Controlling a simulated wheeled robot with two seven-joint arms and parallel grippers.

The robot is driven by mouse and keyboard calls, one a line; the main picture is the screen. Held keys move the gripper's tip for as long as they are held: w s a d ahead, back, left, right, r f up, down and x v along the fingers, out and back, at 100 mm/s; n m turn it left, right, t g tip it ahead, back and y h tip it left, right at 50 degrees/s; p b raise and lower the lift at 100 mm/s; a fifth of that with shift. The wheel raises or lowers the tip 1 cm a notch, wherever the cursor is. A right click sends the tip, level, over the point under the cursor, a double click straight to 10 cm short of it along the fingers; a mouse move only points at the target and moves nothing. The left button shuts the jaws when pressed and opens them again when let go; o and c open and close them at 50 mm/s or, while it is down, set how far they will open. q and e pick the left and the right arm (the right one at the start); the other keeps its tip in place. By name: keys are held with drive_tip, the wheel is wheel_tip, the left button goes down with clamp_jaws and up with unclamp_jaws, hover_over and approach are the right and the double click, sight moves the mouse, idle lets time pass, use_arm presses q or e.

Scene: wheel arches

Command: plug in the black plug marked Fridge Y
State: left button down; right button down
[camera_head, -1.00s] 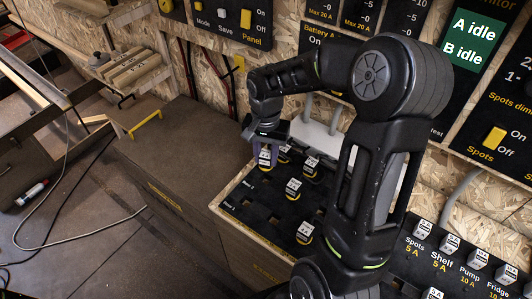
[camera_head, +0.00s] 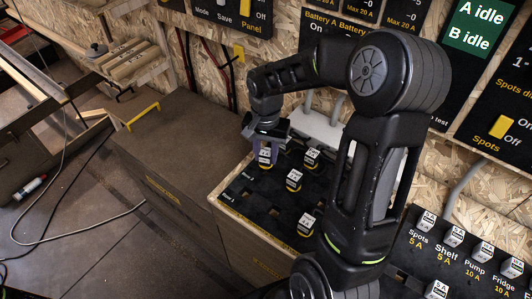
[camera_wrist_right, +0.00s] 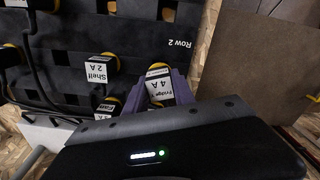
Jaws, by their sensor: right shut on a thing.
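My right gripper (camera_head: 265,148) is shut on a plug with a white label and yellow base (camera_head: 265,157), at the back left of the black socket board (camera_head: 238,203). In the right wrist view, the plug (camera_wrist_right: 160,86) sits between the purple fingers of the gripper (camera_wrist_right: 161,92). Its label reads "Fridge" and what looks like "4 A"; a Y mark is not legible. I cannot tell whether its base is seated in the board or just above it. My left gripper is in neither view.
Other labelled plugs stand on the board, including one marked Shelf (camera_wrist_right: 98,72) and one close beside the gripper (camera_wrist_right: 107,106). Several more plugs (camera_head: 427,219) stand on a panel at the right. A brown chest (camera_head: 165,160) lies left of the board.

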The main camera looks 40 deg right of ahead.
drive_tip(key=shift+f, duration=0.2)
drive_tip(key=shift+f+b, duration=0.5)
drive_tip(key=shift+b, duration=0.05)
drive_tip(key=shift+f, duration=0.2)
idle(0.4)
drive_tip(key=shift+f+b, duration=0.5)
drive_tip(key=shift+b, duration=0.1)
drive_tip(key=shift+f, duration=0.1)
idle(0.4)
drive_tip(key=shift+c, duration=2.4)
unclamp_jaws()
